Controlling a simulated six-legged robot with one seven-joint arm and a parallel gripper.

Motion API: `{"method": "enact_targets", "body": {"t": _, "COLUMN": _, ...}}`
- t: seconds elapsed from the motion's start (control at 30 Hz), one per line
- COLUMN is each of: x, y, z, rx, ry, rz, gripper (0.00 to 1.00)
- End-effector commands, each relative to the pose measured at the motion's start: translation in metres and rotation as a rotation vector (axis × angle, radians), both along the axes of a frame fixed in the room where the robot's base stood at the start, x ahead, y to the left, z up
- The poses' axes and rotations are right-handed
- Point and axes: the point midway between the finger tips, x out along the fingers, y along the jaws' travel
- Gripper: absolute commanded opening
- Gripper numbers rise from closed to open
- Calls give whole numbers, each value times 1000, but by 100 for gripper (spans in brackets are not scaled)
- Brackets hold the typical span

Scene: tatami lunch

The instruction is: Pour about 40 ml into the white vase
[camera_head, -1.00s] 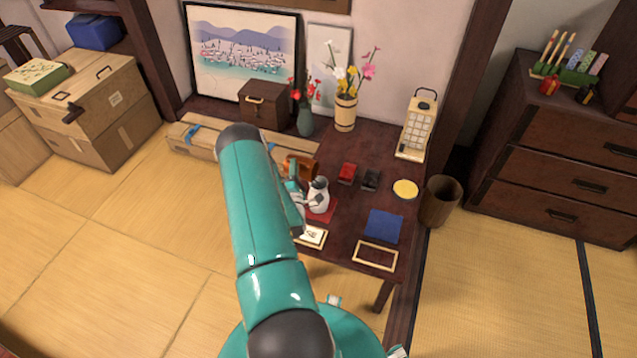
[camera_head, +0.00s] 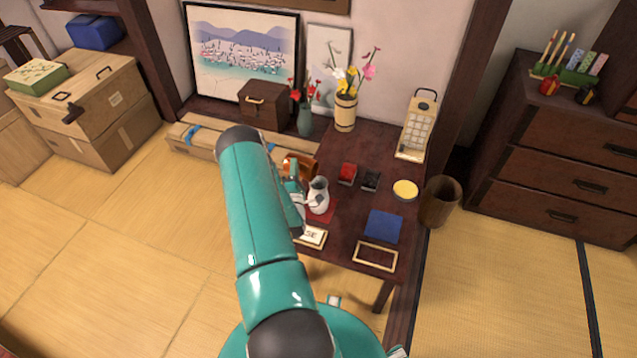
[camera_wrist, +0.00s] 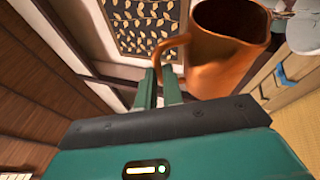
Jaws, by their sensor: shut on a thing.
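My gripper (camera_wrist: 160,82) is shut on the handle of a copper-brown jug (camera_wrist: 222,62) in the wrist view. The jug's body is right of the fingers, with part of its dark inside showing; its contents cannot be made out. In the head view an orange-brown shape (camera_head: 299,165), which looks like the jug, shows partly behind my teal arm. The white vase (camera_head: 318,198) stands upright on a red mat (camera_head: 325,214) on the dark low table, just below and right of that shape. My arm hides part of the area left of the vase.
Red (camera_head: 347,174) and black (camera_head: 370,180) small boxes lie right of the jug. A yellow round item (camera_head: 405,190), blue cloth (camera_head: 384,226) and empty frame (camera_head: 375,256) lie farther right. A flower vase (camera_head: 305,120) and flower bucket (camera_head: 345,113) stand behind.

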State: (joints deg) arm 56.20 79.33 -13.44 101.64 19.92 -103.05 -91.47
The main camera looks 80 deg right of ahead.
Motion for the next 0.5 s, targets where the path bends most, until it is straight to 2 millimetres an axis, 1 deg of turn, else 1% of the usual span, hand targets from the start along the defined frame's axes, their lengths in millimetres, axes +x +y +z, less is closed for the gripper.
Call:
{"method": "enact_targets", "body": {"t": 0.37, "x": -2, "y": 0, "z": 2, "rx": -9, "ry": -23, "rz": 0, "gripper": 0}}
{"method": "enact_targets", "body": {"t": 0.43, "x": 1, "y": 0, "z": 1, "rx": -5, "ry": 4, "rz": 0, "gripper": 0}}
{"method": "enact_targets", "body": {"t": 0.5, "x": 10, "y": -3, "z": -4, "rx": 13, "ry": 102, "rz": -3, "gripper": 0}}
